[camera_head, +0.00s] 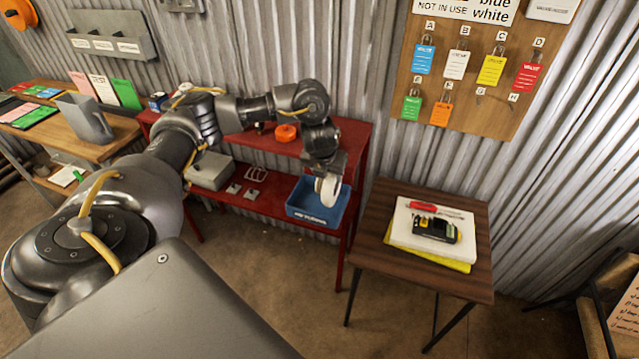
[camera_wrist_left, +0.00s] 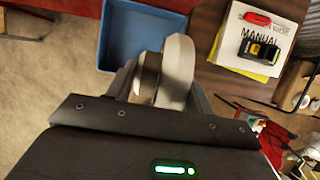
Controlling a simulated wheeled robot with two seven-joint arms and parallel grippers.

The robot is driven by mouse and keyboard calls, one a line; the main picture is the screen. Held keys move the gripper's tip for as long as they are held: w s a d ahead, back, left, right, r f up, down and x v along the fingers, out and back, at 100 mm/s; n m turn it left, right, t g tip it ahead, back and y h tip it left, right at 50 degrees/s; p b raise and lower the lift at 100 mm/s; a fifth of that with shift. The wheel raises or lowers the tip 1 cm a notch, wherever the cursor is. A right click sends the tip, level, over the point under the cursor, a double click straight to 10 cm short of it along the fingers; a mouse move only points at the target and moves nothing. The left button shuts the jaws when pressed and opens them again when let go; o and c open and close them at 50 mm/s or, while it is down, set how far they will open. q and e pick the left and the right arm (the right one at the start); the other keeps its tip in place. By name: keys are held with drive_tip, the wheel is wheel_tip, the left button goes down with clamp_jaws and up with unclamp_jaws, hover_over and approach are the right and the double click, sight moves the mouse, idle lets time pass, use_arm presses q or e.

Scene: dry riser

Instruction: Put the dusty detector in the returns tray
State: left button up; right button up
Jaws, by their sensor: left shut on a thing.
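The detector (camera_head: 328,190) is a round, off-white disc held on edge by my left gripper (camera_head: 325,170). In the left wrist view the detector (camera_wrist_left: 177,65) sits between the fingers, with a greyer base on its left side. Dust on it is too small to tell. The blue tray (camera_head: 318,205), with small white lettering on its front that I cannot read, stands on the lower red shelf. In the head view the detector overlaps the tray's right rear part. In the left wrist view the tray (camera_wrist_left: 107,58) lies left of the detector. My right gripper is not in view.
A wooden side table (camera_head: 372,255) at the right bears a manual (camera_head: 405,232), a red tool and a black-yellow device. The red upper shelf (camera_head: 352,135) and its right leg are close to my left arm. A grey box (camera_head: 210,172) sits on the lower shelf.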

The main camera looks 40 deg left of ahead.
use_arm(q)
drive_tip(key=w+a+f+b, duration=0.3)
drive_tip(key=a+f+b, duration=0.2)
drive_tip(key=f, duration=0.4)
drive_tip(key=shift+w+a+f, duration=0.15)
drive_tip(key=shift+a+f, duration=0.15)
drive_tip(key=shift+a, duration=0.05)
drive_tip(key=shift+d+f, duration=0.1)
drive_tip(key=shift+f, duration=0.05)
drive_tip(key=o, duration=1.1)
